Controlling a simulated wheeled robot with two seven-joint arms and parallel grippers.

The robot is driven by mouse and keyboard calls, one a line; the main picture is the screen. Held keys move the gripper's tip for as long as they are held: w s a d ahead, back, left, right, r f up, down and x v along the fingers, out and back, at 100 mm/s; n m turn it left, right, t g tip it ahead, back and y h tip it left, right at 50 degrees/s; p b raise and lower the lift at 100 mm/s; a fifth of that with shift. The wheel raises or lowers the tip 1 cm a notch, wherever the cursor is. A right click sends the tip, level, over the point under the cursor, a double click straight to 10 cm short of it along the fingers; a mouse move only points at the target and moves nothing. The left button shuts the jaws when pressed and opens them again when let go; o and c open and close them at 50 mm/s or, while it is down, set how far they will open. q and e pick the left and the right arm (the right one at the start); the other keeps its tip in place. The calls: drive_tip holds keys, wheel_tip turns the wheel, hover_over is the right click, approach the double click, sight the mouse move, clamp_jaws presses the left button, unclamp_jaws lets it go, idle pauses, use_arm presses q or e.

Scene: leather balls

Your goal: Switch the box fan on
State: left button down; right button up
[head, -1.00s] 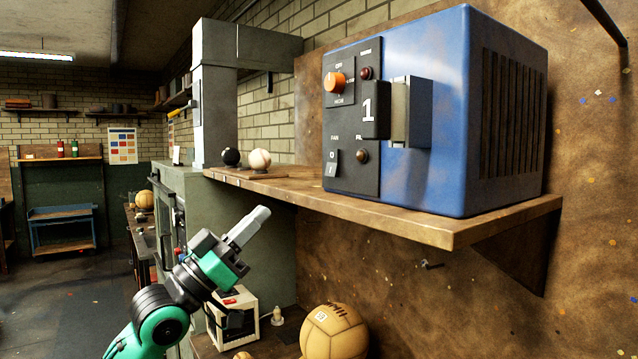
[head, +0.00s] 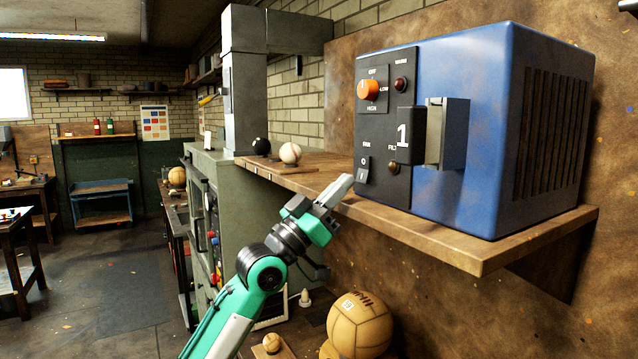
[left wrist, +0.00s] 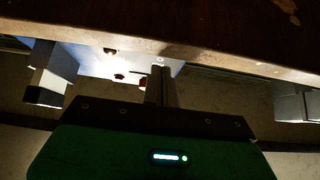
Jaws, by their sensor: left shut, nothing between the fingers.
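The blue box (head: 480,130) stands on a wooden shelf, with dark vents on its right side. Its dark front panel (head: 384,130) has an orange knob (head: 369,90) marked OFF, LOW and HIGH, a dark red lamp, and a rocker switch (head: 363,168) marked 0 and I under the word FAN. The rocker's position is too small to tell. My left gripper (head: 343,184) is shut and empty, its tips just below and left of the rocker, in front of the shelf edge. Its shut fingers (left wrist: 160,88) also show in the left wrist view. My right gripper is out of view.
The shelf (head: 440,240) edge runs close by my left gripper. A dark ball (head: 261,146) and a pale ball (head: 290,153) sit on its far end. A large tan ball (head: 360,324) lies below. Open floor (head: 130,285) is at the left.

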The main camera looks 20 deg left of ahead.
use_arm(q)
drive_tip(key=shift+w+d+f, duration=0.1)
drive_tip(key=shift+w+d, duration=0.35)
drive_tip(key=shift+w, duration=0.2)
drive_tip(key=shift+w+d+f, duration=0.15)
drive_tip(key=shift+f, duration=0.05)
drive_tip(key=shift+w, duration=0.1)
